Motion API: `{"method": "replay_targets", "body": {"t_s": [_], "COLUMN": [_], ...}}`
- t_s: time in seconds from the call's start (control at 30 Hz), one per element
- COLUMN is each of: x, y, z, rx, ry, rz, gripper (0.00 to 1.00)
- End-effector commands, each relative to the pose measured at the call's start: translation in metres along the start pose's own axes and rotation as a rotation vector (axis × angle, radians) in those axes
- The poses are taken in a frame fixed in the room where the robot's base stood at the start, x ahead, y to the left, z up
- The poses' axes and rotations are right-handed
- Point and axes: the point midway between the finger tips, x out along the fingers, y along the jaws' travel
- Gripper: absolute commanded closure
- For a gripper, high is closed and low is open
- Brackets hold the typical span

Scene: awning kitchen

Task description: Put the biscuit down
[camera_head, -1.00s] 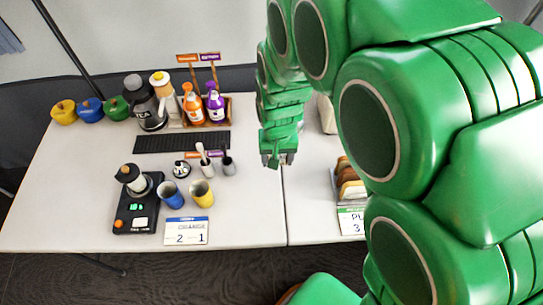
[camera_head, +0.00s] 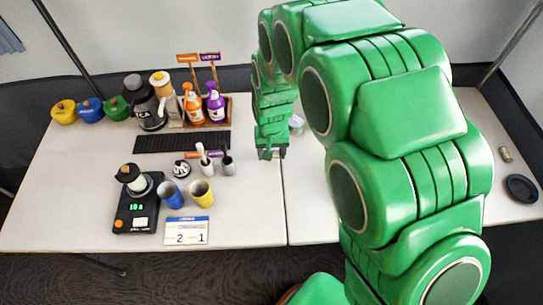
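My gripper (camera_head: 271,154) points down above the white table, just left of the seam between the two table tops. Its fingers are small and dark here, and I cannot tell whether they are open or shut. I cannot make out a biscuit in or below the gripper. My green arm covers much of the right table, including the place where a rack of bread-like pieces showed earlier.
Left of my gripper stand a grey cup (camera_head: 227,166), a yellow cup (camera_head: 201,193), a blue cup (camera_head: 171,194) and a black scale (camera_head: 137,213). Sauce bottles (camera_head: 194,105) stand behind. A black round dish (camera_head: 521,188) lies far right. Bare table lies in front of my gripper.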

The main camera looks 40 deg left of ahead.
Motion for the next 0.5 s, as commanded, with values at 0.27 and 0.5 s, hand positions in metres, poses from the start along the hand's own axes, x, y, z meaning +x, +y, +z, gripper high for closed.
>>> {"method": "replay_targets", "body": {"t_s": [0.27,0.5], "x": [0.029,0.035], "y": [0.000,-0.001], "z": [-0.003,-0.004], "rx": [-0.001,-0.001], "ry": [-0.002,0.001], "rz": [0.000,0.000], "gripper": [0.68,0.68]}}
